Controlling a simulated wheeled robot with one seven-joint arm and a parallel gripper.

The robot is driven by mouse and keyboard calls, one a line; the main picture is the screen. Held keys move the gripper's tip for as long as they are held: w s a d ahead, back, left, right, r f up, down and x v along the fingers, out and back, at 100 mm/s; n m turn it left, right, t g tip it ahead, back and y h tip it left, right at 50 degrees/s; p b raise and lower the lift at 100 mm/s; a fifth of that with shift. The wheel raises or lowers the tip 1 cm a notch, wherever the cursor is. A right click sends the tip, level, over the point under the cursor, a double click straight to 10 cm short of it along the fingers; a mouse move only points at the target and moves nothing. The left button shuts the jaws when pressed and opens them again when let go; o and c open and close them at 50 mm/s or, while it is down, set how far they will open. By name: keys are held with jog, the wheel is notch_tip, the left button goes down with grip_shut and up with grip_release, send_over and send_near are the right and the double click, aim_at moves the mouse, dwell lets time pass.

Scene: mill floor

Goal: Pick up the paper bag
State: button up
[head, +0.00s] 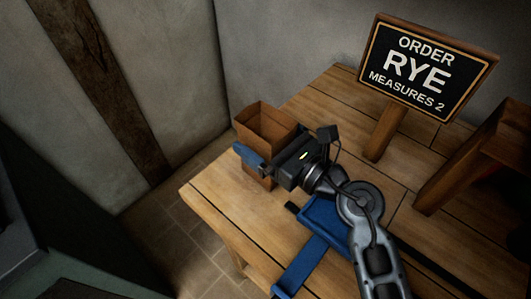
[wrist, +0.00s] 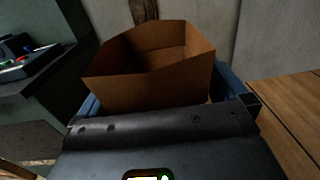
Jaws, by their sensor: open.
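The brown paper bag (head: 266,126) stands upright, open at the top, near the left corner of the wooden table. In the wrist view the bag (wrist: 150,85) fills the space just ahead of my gripper (wrist: 162,94). One blue finger shows at each side of the bag, and the jaws are open around it. In the head view my gripper (head: 262,162) reaches the bag from the right, with one blue finger across its left side. My gripper hides part of the bag's lower body. I cannot tell whether the fingers touch it.
A blue scoop-like object (head: 323,213) lies on the table (head: 225,195), partly under my arm. An order sign (head: 420,68) reading "RYE, MEASURES 2" stands at the back right. A wooden structure (head: 470,160) is at the right edge. Walls rise behind; open floor lies left.

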jog(key=c, duration=1.3)
jog(key=shift+c, duration=0.2)
jog(key=shift+r, duration=0.15)
